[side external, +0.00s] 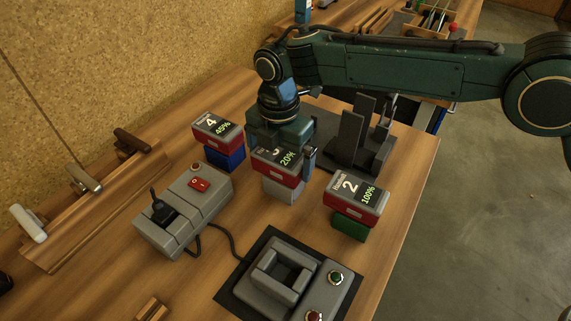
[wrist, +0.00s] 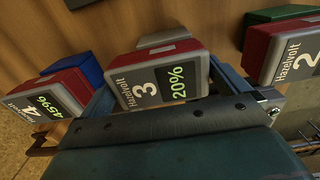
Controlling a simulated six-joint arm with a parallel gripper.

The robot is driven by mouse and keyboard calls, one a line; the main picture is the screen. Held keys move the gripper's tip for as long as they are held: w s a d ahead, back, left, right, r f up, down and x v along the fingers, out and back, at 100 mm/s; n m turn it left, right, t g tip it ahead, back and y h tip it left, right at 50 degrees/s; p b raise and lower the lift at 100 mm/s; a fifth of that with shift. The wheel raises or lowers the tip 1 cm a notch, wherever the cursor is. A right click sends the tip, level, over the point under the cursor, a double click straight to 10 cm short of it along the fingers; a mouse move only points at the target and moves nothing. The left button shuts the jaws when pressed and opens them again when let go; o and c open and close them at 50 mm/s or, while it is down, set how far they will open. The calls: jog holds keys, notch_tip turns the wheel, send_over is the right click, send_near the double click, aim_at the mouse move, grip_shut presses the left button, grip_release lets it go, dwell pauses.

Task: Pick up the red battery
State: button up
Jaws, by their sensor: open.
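Three batteries with red sides and dark grey tops show in both views. Battery 3 (side external: 277,166), reading 20%, sits on a grey block (side external: 284,191). Battery 4 (side external: 218,130), reading 45%, sits on a blue block (side external: 226,157). Battery 2 (side external: 356,196), reading 100%, sits on a green block (side external: 350,226). My gripper (side external: 283,158) is open at battery 3, with a finger on either side. The wrist view shows battery 3 (wrist: 155,78) between the fingers; whether they touch it is unclear. The gripper hides part of its top in the side view.
A grey box with a red switch (side external: 199,184) and a dark lever stands left. A grey socket unit with buttons (side external: 290,280) is in front. A black stand with upright plates (side external: 360,140) is close behind right. Wooden table (side external: 390,270) is bare at front right.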

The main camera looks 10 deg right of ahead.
jog(key=shift+w+f, duration=0.1)
jog(key=shift+f, duration=1.65)
jog(key=c, duration=0.7)
jog(key=shift+r, duration=0.2)
notch_tip(320, 180, up, 20)
jog(key=shift+f, duration=0.2)
